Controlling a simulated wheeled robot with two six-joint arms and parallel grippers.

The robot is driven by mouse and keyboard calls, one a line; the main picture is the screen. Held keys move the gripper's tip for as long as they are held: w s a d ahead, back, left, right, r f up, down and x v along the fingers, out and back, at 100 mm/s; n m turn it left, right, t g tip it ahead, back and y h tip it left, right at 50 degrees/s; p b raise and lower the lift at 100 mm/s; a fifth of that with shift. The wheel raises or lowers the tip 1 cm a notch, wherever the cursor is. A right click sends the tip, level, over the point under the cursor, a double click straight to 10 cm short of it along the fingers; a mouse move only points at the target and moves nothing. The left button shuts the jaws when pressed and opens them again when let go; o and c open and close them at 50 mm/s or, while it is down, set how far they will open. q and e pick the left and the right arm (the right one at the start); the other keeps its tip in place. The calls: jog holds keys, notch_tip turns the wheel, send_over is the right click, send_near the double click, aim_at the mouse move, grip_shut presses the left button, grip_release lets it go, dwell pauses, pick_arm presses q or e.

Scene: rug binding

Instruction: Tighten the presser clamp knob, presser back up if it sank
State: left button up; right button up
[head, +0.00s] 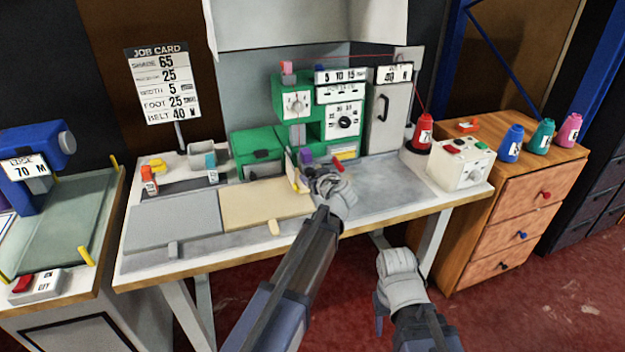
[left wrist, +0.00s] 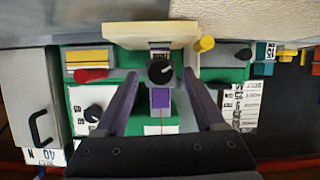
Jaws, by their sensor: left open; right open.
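The green sewing machine (head: 312,95) stands at the back of the bench. In the left wrist view a round black knob (left wrist: 160,71) with a pale pointer mark sits in front of a purple block (left wrist: 160,98); I take it for the presser clamp knob. My left gripper (left wrist: 161,77) is open, its fingertips on either side of the knob, apart from it as far as I can tell. In the head view my left gripper (head: 318,177) hides the knob, beside a purple part (head: 305,156). My right gripper (head: 380,303) is open and empty, low in front of the bench.
A tan rug piece (head: 265,203) lies on the bench left of my left gripper. A red thread cone (head: 423,132) and a white control box (head: 461,162) stand to the right. The grey bench top (head: 385,185) between is clear.

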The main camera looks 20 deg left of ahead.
pick_arm(q)
jog(key=shift+w+a+f, duration=0.25)
jog(key=shift+w+a, duration=0.05)
jog(key=shift+w, duration=0.2)
grip_shut()
